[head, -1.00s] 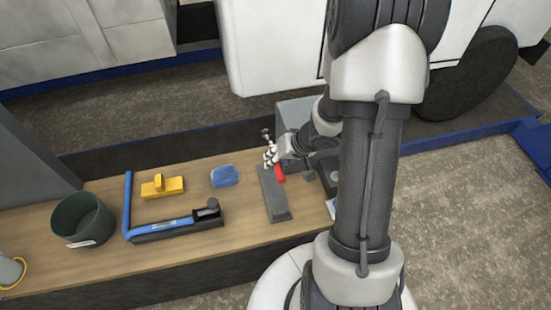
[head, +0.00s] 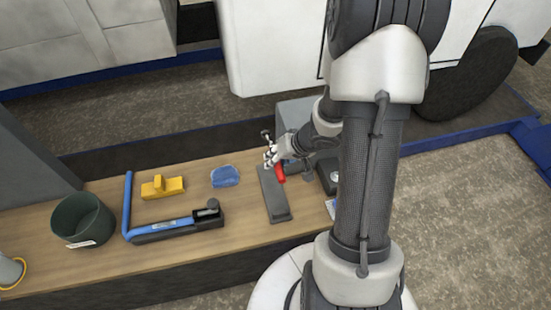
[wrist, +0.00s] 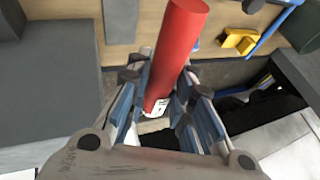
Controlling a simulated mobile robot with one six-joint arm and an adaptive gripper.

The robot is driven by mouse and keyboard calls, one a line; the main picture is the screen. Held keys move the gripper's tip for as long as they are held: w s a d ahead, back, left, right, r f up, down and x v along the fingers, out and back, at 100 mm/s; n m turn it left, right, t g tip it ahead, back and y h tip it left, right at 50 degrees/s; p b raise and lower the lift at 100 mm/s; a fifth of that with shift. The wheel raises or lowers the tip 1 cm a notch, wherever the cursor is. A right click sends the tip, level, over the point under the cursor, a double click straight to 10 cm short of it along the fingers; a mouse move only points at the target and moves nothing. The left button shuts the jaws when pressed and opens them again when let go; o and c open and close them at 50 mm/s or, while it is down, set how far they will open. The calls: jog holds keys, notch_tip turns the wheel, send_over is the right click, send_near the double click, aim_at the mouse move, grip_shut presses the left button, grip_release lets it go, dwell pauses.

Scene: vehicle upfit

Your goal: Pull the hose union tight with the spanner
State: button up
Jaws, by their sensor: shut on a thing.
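The red-handled tool, which I take for the spanner (head: 281,173), is in my gripper (head: 270,157). In the wrist view its thick red handle (wrist: 180,45) rises between the fingers of my gripper (wrist: 160,105), which are shut around it. A small dark end (head: 266,134) sticks up just beyond the fingers in the head view; I cannot tell what it belongs to. I cannot make out the hose union clearly.
A dark grey flat tray (head: 274,195) lies below my gripper. A blue cloth (head: 225,176), a yellow block (head: 162,188) and a dark green bucket (head: 83,218) stand left on the wooden bench (head: 110,268). A grey box (head: 294,110) stands behind my gripper.

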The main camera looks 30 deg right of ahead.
jog(key=shift+r, duration=0.1)
grip_shut()
notch_tip(320, 180, up, 12)
jog(key=p, duration=1.4)
